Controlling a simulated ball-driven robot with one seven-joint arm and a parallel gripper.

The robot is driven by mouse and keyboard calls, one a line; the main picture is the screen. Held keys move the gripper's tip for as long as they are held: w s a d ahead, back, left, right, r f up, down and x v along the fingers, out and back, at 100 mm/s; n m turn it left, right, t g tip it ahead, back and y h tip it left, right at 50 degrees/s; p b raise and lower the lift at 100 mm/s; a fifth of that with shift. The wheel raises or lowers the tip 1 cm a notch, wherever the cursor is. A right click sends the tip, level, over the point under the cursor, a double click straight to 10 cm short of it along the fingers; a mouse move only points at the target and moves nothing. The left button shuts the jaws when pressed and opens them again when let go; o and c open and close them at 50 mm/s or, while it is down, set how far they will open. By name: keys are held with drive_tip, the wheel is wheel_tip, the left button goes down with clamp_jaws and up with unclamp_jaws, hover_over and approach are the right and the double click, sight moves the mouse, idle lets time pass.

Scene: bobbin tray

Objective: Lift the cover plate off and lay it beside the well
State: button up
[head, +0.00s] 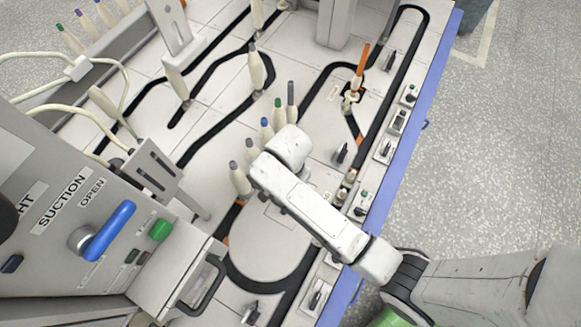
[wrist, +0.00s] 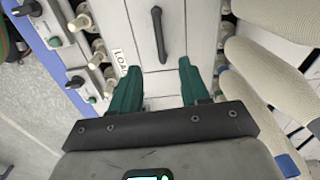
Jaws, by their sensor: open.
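A pale flat plate (wrist: 152,62) with a dark bar handle (wrist: 158,35) lies level in the wrist view; it looks like the cover plate. My gripper (wrist: 158,66) is open and empty, its two green fingers apart over the plate's near side. The handle lies ahead of the fingertips and is not between them. I see no open well. In the head view my white arm (head: 310,210) reaches over this area and hides most of the plate and the gripper.
Several cream bobbins with coloured tips (head: 240,180) stand close beside my arm; they also crowd the right of the wrist view (wrist: 255,95). A row of switches (head: 385,150) lines the blue table edge (head: 425,100). A suction panel with a blue lever (head: 108,232) stands at the left.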

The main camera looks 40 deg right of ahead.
drive_tip(key=shift+m, duration=0.3)
drive_tip(key=f+b, duration=0.1)
drive_tip(key=f, duration=0.2)
drive_tip(key=f+b, duration=0.1)
drive_tip(key=f, duration=0.2)
drive_tip(key=shift+w+a+f+b, duration=0.2)
drive_tip(key=shift+f+b, duration=0.1)
drive_tip(key=shift+f, duration=0.1)
drive_tip(key=shift+s+d+f+b, duration=0.15)
drive_tip(key=shift+f+b, duration=0.35)
drive_tip(key=shift+f, duration=0.4)
drive_tip(key=shift+w+d+f+b, duration=0.1)
drive_tip(key=shift+d+f+b, duration=0.1)
drive_tip(key=shift+f+b, duration=0.45)
drive_tip(key=shift+s+d+f+b, duration=0.15)
drive_tip(key=shift+f+b, duration=0.15)
drive_tip(key=shift+f, duration=0.8)
drive_tip(key=shift+w, duration=0.1)
drive_tip(key=shift+c, duration=0.2)
drive_tip(key=shift+r, duration=0.1)
clamp_jaws()
